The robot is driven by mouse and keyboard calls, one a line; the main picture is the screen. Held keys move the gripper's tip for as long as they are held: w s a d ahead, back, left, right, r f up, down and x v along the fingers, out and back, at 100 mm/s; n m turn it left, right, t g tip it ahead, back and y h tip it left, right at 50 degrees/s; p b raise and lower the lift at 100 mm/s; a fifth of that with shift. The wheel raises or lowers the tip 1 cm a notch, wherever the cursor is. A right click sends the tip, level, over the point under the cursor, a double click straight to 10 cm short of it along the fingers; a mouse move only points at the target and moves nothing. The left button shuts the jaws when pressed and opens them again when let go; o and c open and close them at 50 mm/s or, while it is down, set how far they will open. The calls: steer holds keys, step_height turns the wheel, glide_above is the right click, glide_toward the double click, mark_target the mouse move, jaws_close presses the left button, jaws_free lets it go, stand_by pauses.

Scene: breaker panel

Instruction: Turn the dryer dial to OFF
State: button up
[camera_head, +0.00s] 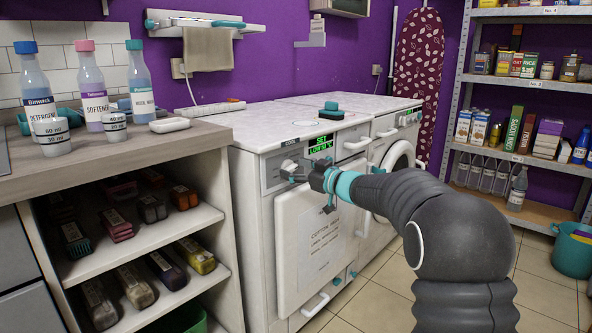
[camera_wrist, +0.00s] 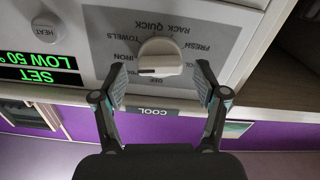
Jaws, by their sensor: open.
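The dryer dial (camera_wrist: 160,57) is a round white knob on a grey label plate in the wrist view, which shows the panel upside down. A dark mark shows on its lower-left edge, toward the IRON side; its exact setting is hard to tell. Words around it include IRON, TOWELS, QUICK, RACK and FRESH, with a small OFF below the knob. My gripper (camera_wrist: 162,84) is open, its fingers left and right of the dial, just below it and apart from it. In the head view my gripper (camera_head: 318,178) is at the front panel of the dryer (camera_head: 262,214) and partly hides the dial area.
A green display (camera_wrist: 40,67) reads LOW 50 and SET, beside a HEAT knob (camera_wrist: 46,28). A COOL label (camera_wrist: 154,111) lies below the dial. A wooden counter with bottles (camera_head: 92,88) stands left of the dryer. A second machine (camera_head: 398,155) stands right. The floor in front is clear.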

steer(key=c, duration=1.1)
steer(key=shift+c, duration=0.2)
steer(key=n, duration=0.2)
steer(key=n+b, duration=0.1)
steer(key=n, duration=0.1)
steer(key=shift+s+a+f+n, duration=0.1)
steer(key=shift+f+n, duration=0.05)
steer(key=shift+n, duration=0.15)
steer(key=n+b, duration=0.1)
steer(key=n, duration=0.2)
steer(key=shift+s+n+b, duration=0.1)
steer(key=shift+n+b, duration=0.2)
steer(key=shift+b, duration=0.05)
steer(key=n+b, duration=0.2)
steer(key=n, duration=0.2)
steer(key=shift+f, duration=0.2)
steer(key=shift+n+b, duration=0.85)
steer(key=shift+n, duration=0.95)
